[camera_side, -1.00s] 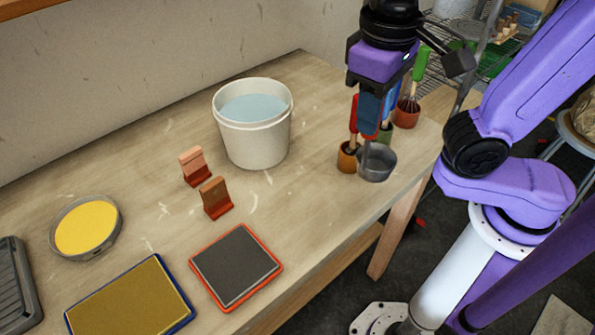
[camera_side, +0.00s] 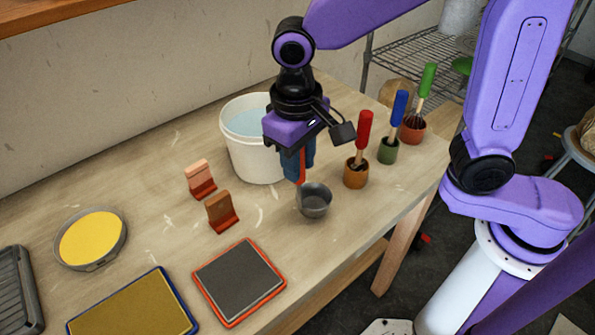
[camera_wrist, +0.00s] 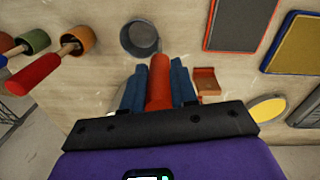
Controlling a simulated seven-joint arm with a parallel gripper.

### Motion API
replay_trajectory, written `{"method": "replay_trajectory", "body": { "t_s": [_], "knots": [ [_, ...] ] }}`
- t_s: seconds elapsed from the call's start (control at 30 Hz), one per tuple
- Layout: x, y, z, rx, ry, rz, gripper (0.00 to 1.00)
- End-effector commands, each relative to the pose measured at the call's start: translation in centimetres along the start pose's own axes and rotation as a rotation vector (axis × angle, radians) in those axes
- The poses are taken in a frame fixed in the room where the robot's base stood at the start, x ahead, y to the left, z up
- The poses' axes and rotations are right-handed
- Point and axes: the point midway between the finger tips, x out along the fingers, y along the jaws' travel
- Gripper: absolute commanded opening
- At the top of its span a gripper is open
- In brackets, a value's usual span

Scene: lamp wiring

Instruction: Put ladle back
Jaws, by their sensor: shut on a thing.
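The ladle, a grey round cup (camera_side: 314,203) with a red handle, is in my gripper (camera_side: 300,168). In the wrist view the red handle (camera_wrist: 159,84) lies between my two blue fingers (camera_wrist: 158,92), and the grey cup (camera_wrist: 139,37) hangs just beyond them. My gripper is shut on the handle, in front of and right of the white bucket. Whether the cup touches the table cannot be told. An orange pot (camera_side: 356,174) with a red-handled tool, a green pot (camera_side: 388,152) with a blue-handled one and a reddish pot (camera_side: 411,134) with a green-handled whisk stand right.
A white bucket (camera_side: 255,158) with bluish liquid stands behind my gripper. Two upright blocks (camera_side: 201,178) (camera_side: 222,212) stand to the left. A dark pad with a red rim (camera_side: 238,281), a yellow pad (camera_side: 135,308) and a round yellow dish (camera_side: 93,238) lie in front left.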

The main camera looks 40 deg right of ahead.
Motion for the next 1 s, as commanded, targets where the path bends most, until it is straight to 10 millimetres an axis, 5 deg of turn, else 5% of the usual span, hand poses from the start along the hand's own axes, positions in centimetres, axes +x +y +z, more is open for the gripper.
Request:
{"method": "replay_trajectory", "body": {
  "t_s": [0.23,0.7,0.73,0.8,1.0],
  "knots": [
    [3.0,-0.2,-0.1,0.0,-0.001,0.001,0.0],
    [3.6,-0.3,-0.1,0.0,0.0,0.0,0.0],
    [3.6,-0.3,-0.1,0.0,0.0,0.0,0.34],
    [3.6,-0.2,-0.1,0.0,0.0,0.0,0.53],
    [3.6,-0.2,-0.1,0.0,0.0,0.0,0.53]
  ]
}}
